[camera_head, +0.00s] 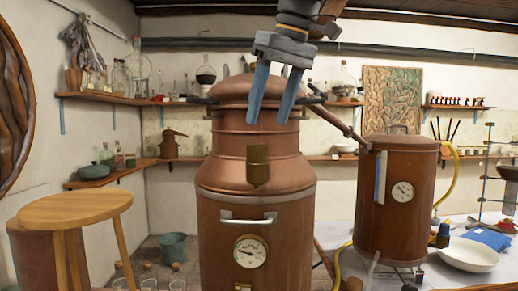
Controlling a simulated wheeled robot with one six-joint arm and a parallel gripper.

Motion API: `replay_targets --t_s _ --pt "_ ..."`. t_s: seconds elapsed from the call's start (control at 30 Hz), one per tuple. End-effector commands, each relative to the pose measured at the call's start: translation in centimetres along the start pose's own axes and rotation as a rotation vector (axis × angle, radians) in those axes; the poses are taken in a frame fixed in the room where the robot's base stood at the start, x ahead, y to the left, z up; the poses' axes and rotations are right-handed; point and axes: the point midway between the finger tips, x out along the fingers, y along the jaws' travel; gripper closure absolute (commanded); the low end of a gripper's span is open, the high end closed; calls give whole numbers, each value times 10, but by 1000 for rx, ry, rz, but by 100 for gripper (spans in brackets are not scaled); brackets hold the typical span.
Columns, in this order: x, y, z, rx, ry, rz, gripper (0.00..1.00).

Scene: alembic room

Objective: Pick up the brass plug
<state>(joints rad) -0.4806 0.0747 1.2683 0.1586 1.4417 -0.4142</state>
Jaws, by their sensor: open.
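A small dull brass cylinder, which looks like the brass plug (257,165), shows against the front of the large copper still (256,230), above its white handle. I cannot tell if it is fixed to the still or apart from it. My gripper (269,114) hangs from the top of the picture, its two blue fingers spread and pointing down. It is open and empty, above the brass cylinder in the picture, with a visible gap between them.
A round wooden stool (75,208) stands at the left. A smaller copper vessel (395,200) with a gauge stands at the right, joined by a pipe. A white bowl (468,254) sits on the right-hand table. Shelves of glassware line the walls.

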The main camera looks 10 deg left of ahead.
Motion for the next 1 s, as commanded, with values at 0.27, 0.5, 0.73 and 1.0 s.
replay_targets --t_s 0.27,0.5,0.73,1.0 --pt "21 -3 -2 -7 0 -3 41" --pt "51 -4 -5 -6 -2 -4 41" --pt "72 -3 -5 -6 2 -2 41" --pt "73 -3 -5 -6 3 -1 49"
